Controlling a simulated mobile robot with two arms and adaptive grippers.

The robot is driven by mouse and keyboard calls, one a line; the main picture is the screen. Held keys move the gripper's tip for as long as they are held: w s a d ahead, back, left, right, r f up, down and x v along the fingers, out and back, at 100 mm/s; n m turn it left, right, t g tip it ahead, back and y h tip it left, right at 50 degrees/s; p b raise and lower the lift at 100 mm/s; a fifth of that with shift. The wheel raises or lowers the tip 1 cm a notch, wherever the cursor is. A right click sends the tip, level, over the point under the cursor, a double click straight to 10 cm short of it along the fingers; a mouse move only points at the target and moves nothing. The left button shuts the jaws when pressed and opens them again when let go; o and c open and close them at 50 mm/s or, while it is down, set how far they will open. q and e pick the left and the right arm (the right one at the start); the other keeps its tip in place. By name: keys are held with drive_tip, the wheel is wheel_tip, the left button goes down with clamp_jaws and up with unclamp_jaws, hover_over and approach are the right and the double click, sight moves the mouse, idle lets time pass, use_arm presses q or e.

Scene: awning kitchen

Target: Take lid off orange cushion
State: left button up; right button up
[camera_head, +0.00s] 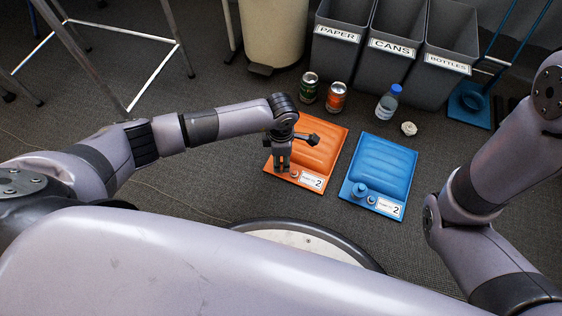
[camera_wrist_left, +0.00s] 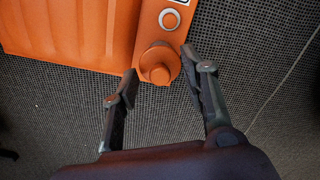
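The orange cushion (camera_head: 318,135) lies flat on the floor, with a corner of it in the left wrist view (camera_wrist_left: 65,28). Its round orange lid (camera_wrist_left: 158,66) stands at that corner; in the head view my gripper hides it. My left gripper (camera_wrist_left: 160,78) is open, one finger on each side of the lid, with visible gaps. In the head view the left gripper (camera_head: 283,164) points down at the cushion's near left corner. A small round ring fitting (camera_wrist_left: 170,18) sits beside the lid. My right arm shows at the right, but its gripper is out of view.
A blue cushion (camera_head: 385,168) with its own lid (camera_head: 358,190) lies to the right. Cans (camera_head: 336,97), a bottle (camera_head: 387,103) and a crumpled paper ball (camera_head: 409,129) stand behind, before grey bins (camera_head: 385,55).

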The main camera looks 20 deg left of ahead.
use_arm(q)
drive_tip(key=c, duration=0.8)
